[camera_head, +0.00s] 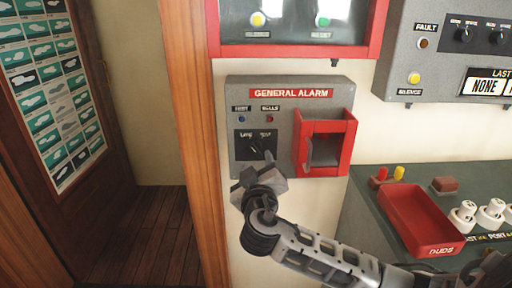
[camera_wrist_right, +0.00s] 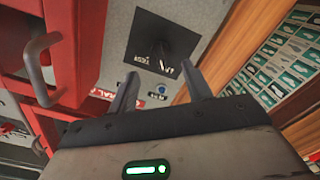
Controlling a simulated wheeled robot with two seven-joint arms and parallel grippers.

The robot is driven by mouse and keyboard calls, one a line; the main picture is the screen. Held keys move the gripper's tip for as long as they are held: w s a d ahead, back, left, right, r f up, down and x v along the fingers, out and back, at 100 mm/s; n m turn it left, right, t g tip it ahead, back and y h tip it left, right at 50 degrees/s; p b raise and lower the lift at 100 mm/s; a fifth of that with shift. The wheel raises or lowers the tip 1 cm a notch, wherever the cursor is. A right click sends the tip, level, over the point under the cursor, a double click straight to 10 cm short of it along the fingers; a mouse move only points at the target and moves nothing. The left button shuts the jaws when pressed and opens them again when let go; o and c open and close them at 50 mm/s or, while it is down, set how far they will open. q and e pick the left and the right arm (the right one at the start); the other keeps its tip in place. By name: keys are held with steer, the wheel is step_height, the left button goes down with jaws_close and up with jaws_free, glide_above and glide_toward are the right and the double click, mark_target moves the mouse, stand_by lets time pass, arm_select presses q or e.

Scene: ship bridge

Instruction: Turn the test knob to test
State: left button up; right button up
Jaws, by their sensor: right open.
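The test knob (camera_head: 258,147) is a small black rotary knob on a black plate at the left of the grey GENERAL ALARM panel (camera_head: 240,92). Its label wording is too small to read surely. In the right wrist view the knob (camera_wrist_right: 160,52) sits beyond and between my fingers. My right gripper (camera_head: 258,178) is open and empty, just below the knob in the head view. In the right wrist view the two fingers of my right gripper (camera_wrist_right: 163,90) stand apart; I cannot tell whether either touches the knob. My left gripper is not in view.
A red-framed switch guard (camera_head: 345,145) is right of the knob, its handle (camera_wrist_right: 35,65) close by in the wrist view. A red-framed box (camera_head: 300,50) hangs above. A red DUDS tray (camera_head: 455,235) stands on the green console at right. A wooden post (camera_head: 195,120) is at left.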

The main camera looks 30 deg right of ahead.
mark_target(256, 153)
steer(key=p+x, duration=0.1)
steer(key=x, duration=0.5)
steer(key=shift+w+d, duration=0.15)
steer(key=shift+w, duration=0.1)
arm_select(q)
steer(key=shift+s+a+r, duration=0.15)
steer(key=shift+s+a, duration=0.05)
arm_select(e)
steer(key=c, duration=1)
steer(key=shift+o, duration=0.2)
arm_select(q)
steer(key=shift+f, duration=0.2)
arm_select(e)
steer(key=shift+f, duration=0.1)
